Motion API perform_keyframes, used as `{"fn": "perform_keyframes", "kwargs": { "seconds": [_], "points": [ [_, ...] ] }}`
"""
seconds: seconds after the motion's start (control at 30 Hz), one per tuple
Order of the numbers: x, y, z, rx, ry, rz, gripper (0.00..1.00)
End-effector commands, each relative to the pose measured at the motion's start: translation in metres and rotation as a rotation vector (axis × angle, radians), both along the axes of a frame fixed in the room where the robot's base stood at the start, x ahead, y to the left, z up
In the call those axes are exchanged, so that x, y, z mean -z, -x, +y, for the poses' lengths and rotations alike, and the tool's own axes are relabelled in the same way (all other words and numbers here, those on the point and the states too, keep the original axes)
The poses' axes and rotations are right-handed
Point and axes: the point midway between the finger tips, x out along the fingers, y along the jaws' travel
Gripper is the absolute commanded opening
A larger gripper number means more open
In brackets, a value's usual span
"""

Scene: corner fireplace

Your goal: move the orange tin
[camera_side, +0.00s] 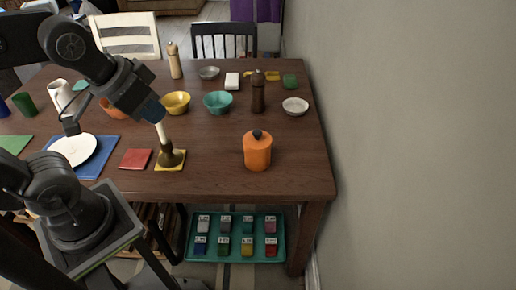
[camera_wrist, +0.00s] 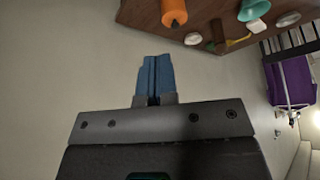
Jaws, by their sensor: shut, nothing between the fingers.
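The orange tin (camera_side: 257,153) stands upright on the right part of the dark wooden table, with a dark knob on its lid. It also shows at the top edge of the wrist view (camera_wrist: 174,8), partly cut off. My gripper (camera_side: 154,110) is raised over the left part of the table, well left of the tin and apart from it. Its blue fingers (camera_wrist: 154,78) are pressed together in the wrist view, with nothing between them.
A candle in a holder (camera_side: 171,157) stands on a yellow mat, just below my fingertips in the side view. Behind the tin stand a dark pepper mill (camera_side: 258,92), a teal bowl (camera_side: 218,103) and a white bowl (camera_side: 295,107). A wall (camera_side: 420,150) rises to the right.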

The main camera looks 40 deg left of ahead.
Motion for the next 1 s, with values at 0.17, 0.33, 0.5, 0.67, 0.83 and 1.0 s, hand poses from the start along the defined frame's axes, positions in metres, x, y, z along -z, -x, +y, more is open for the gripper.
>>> {"fn": "perform_keyframes", "kwargs": {
  "seconds": [0.17,0.33,0.5,0.67,0.83,1.0],
  "points": [
    [0.000,0.000,0.000,0.000,0.000,0.000,0.00],
    [0.000,0.000,0.000,0.000,0.000,0.000,0.00],
    [-0.001,-0.002,0.000,-0.003,0.001,0.003,0.11],
    [-0.006,-0.017,0.001,-0.027,0.012,0.033,0.26],
    [-0.014,-0.054,0.003,-0.088,0.037,0.100,0.42],
    [-0.013,-0.099,0.006,-0.159,0.061,0.174,0.58]
  ]
}}
